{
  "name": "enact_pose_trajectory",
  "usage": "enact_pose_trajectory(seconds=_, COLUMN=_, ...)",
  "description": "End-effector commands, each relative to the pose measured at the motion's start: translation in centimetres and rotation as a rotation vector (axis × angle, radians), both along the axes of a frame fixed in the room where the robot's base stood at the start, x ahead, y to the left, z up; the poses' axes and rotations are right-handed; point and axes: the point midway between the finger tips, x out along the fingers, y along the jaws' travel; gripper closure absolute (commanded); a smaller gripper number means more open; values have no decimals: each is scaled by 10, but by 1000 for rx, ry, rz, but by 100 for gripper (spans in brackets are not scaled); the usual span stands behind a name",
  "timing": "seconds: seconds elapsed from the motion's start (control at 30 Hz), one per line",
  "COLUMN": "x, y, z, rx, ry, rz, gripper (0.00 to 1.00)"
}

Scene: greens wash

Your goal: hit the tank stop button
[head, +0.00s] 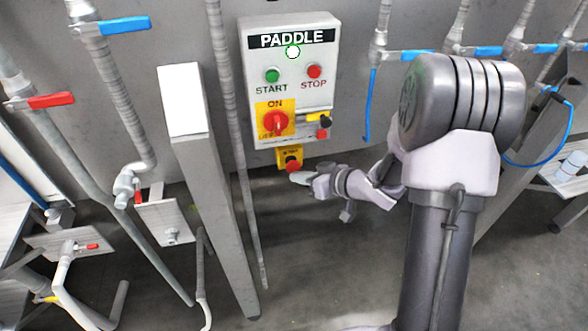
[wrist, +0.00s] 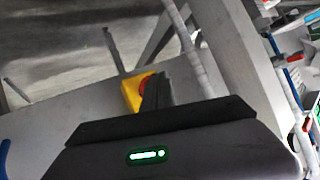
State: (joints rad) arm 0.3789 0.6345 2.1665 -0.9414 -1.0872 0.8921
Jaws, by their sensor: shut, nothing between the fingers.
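A control box (head: 290,90) labelled PADDLE hangs on the grey wall, with a green START button (head: 272,75), a red STOP button (head: 314,71) and a red ON switch (head: 275,122) on a yellow plate. Below it sits a small yellow box with a red button (head: 292,164); its lettering is too small to read. My gripper (head: 300,178) is shut and empty, just below and close to that red button. In the wrist view the red button (wrist: 147,82) shows partly behind the shut fingers (wrist: 157,90). I cannot tell if they touch.
A grey post (head: 215,190) stands left of the control box, with a thin pipe beside it. Pipes with blue-handled valves (head: 125,25) and a red-handled valve (head: 50,101) line the wall. Open floor (head: 320,250) lies below the box.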

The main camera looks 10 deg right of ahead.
Motion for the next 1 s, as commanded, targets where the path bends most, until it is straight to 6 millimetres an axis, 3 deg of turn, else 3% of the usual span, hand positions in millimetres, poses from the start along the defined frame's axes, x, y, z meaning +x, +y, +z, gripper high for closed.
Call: enact_pose_trajectory(seconds=1.0, x=8, y=0, z=0, rx=0, ry=-1, rz=0, gripper=100)
